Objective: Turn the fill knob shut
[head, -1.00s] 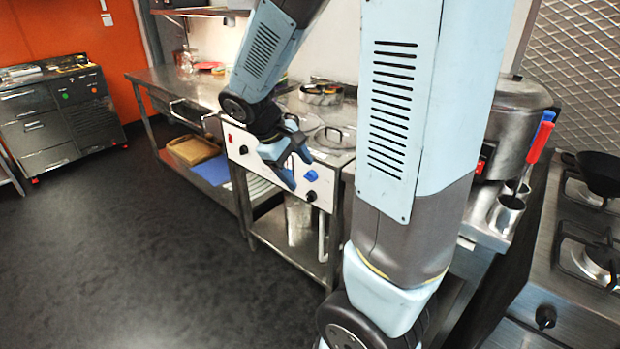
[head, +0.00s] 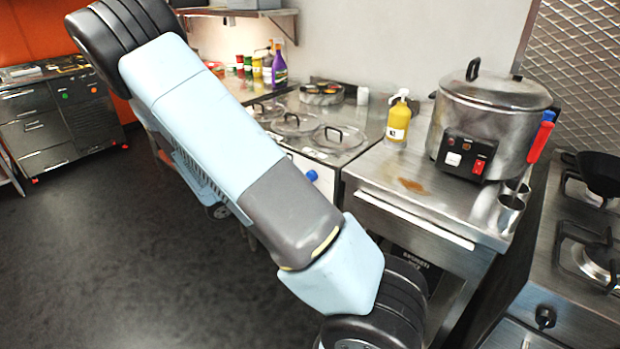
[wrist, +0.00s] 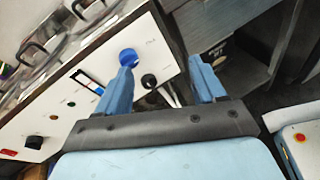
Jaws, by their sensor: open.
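The white control panel (wrist: 90,85) of the steel counter unit carries a blue knob (wrist: 128,57) with a small label too blurred to read. A black knob (wrist: 149,81) sits close below it. The blue knob also shows in the head view (head: 312,175), just past my arm. In the wrist view my gripper (wrist: 160,66) is open and empty. Its left finger overlaps the lower edge of the blue knob in the picture; I cannot tell if they touch. The right finger is off to the right, beyond the panel's edge. In the head view my arm hides the gripper.
Lidded pots (head: 293,122) sit in the unit's top. To the right, a counter (head: 430,190) holds a yellow bottle (head: 398,118) and a large steel cooker (head: 490,120). A gas stove (head: 580,260) stands at far right. Dark floor (head: 100,250) is clear at left.

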